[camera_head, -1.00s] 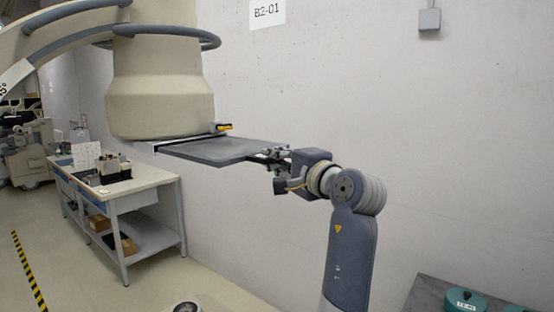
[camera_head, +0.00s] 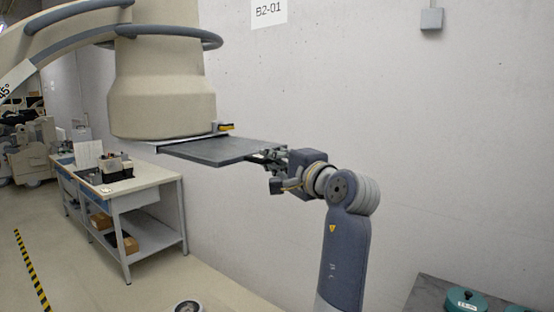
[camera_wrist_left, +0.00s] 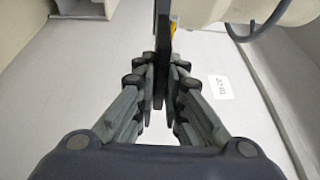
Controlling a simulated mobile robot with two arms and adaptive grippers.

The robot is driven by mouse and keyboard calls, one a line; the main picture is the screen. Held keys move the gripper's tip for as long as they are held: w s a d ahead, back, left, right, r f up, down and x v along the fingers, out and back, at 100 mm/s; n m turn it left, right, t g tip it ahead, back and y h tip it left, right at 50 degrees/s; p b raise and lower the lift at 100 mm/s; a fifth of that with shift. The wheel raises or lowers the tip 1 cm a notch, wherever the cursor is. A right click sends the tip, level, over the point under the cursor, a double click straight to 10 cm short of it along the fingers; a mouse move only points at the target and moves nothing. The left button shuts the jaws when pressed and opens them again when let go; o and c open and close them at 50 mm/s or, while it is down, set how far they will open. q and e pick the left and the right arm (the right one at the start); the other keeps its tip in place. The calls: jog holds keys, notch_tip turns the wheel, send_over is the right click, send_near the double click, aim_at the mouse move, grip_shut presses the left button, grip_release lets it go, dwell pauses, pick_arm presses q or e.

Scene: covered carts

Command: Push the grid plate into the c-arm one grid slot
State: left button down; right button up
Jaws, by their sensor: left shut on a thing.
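The grid plate (camera_head: 215,151) is a flat dark grey panel, held level just below the beige housing (camera_head: 162,85) of the c-arm. Its far side lies along the pale slot rail (camera_head: 190,139) under the housing. How deep it sits in the slot is hidden. My left gripper (camera_head: 266,157) is shut on the plate's near right edge. In the left wrist view the plate (camera_wrist_left: 160,50) appears edge-on as a thin dark strip between the fingertips (camera_wrist_left: 160,75). My right gripper is not in view.
A yellow and black latch (camera_head: 226,127) sits at the slot's right end. A workbench (camera_head: 150,186) with small items stands at the lower left. A dark table (camera_head: 428,292) with teal round containers (camera_head: 466,299) is at the lower right.

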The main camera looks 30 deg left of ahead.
aim_at(217, 145)
pick_arm(q)
jog(key=shift+w+a+r+p, duration=0.15)
jog(key=shift+a+p, duration=0.3)
jog(key=shift+a, duration=1.75)
jog(key=shift+w+a, duration=0.2)
jog(key=shift+a, duration=2.35)
jog(key=shift+w+a, duration=0.2)
jog(key=shift+a, duration=2.35)
jog(key=shift+w+a, duration=0.2)
jog(key=shift+a, duration=2.35)
